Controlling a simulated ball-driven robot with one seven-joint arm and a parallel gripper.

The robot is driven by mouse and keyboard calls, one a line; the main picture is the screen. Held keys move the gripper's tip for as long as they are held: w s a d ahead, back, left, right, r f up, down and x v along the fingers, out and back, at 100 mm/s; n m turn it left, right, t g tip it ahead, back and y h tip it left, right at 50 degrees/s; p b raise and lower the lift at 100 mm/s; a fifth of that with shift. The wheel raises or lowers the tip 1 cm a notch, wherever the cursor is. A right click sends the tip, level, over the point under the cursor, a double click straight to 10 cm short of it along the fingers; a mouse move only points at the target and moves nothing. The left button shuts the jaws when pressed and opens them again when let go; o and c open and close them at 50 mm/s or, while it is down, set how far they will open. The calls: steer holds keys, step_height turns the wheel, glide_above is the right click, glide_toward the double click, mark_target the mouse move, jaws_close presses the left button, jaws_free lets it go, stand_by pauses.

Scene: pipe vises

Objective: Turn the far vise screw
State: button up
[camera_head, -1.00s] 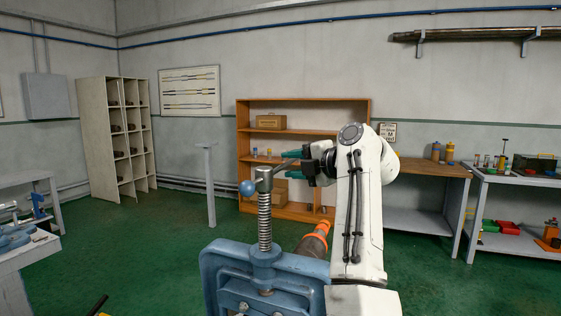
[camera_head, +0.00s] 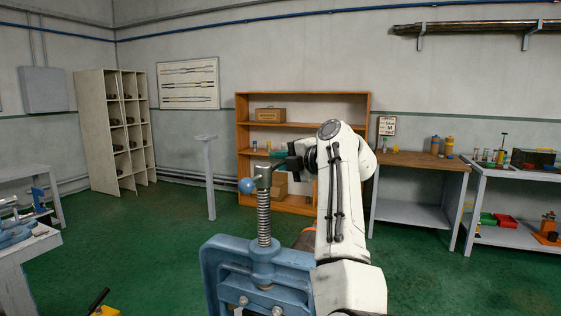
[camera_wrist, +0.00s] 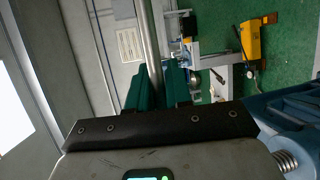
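A blue pipe vise (camera_head: 228,262) stands close in front of me in the head view, with its threaded vise screw (camera_head: 264,218) upright. A metal handle bar (camera_head: 279,163) passes through the screw's head, with a blue ball (camera_head: 247,186) on its left end. My gripper (camera_head: 281,155) is at the bar's other end, partly hidden. In the wrist view, the green fingers of my gripper (camera_wrist: 162,84) lie close on both sides of the bar (camera_wrist: 149,42) and look shut on it. Part of the screw (camera_wrist: 286,161) shows at the lower right.
Another blue vise (camera_head: 16,232) sits on a grey bench (camera_head: 38,243) at the left. A yellow object (camera_head: 105,311) shows on the floor at the bottom. A wooden shelf (camera_head: 242,125) and worktables stand behind.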

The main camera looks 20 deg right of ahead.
jaws_close()
steer(key=shift+d+f, duration=0.15)
